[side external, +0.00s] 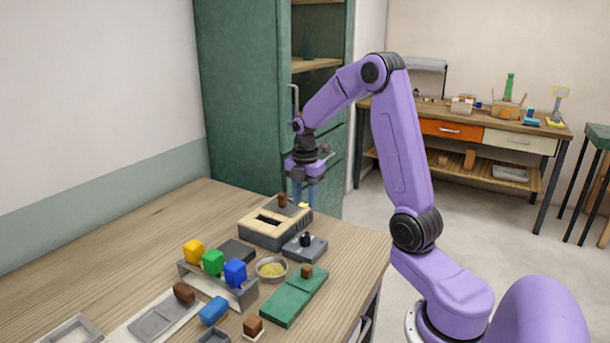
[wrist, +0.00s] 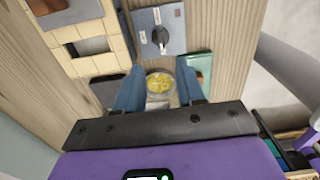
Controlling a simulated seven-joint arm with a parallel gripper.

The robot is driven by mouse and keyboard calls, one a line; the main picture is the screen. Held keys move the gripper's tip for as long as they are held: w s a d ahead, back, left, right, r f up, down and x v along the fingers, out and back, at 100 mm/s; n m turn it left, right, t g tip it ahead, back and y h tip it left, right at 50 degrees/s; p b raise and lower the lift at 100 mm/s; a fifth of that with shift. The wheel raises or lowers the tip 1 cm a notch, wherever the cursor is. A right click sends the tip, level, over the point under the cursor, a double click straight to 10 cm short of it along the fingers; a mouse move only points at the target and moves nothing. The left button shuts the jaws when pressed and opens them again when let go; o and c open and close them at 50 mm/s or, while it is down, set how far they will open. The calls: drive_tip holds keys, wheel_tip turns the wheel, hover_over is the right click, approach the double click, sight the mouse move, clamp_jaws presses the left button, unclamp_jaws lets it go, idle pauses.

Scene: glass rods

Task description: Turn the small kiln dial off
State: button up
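The small kiln dial is a black knob (wrist: 160,36) on a grey plate (wrist: 175,22) with small white labels in the wrist view. In the side view the knob (side external: 305,239) stands on its low grey base (side external: 316,252), beside the kiln. The kiln (side external: 268,238) is a beige brick block with a slot in its top; part of it shows at the upper left of the wrist view (wrist: 92,62). My gripper (side external: 304,204) is open, its fingers pointing down, above and behind the kiln in the side view.
A bowl of yellow bits (side external: 271,268), a green board (side external: 292,298) with a brown-handled piece, and a rack of yellow, green and blue blocks (side external: 240,294) crowd the table's front. The table's left side (side external: 120,262) is clear. A green cabinet (side external: 240,90) stands behind.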

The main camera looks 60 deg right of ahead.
wheel_tip(320, 180, up, 7)
idle(0.3)
drive_tip(key=shift+a+f, duration=0.1)
drive_tip(key=s+a+m, duration=0.1)
drive_tip(key=s+a, duration=0.3)
drive_tip(key=a, duration=0.6)
drive_tip(key=s+a+m, duration=0.2)
drive_tip(key=s+a, duration=0.2)
drive_tip(key=a, duration=0.5)
drive_tip(key=s+a+f+m, duration=0.1)
drive_tip(key=s+a+f, duration=0.1)
drive_tip(key=s, duration=0.7)
drive_tip(key=s+a+f+m, duration=0.1)
drive_tip(key=s+a, duration=0.3)
drive_tip(key=s, duration=0.5)
drive_tip(key=shift+s+f+m, duration=0.15)
drive_tip(key=shift+f+m, duration=0.15)
drive_tip(key=shift+f, duration=0.1)
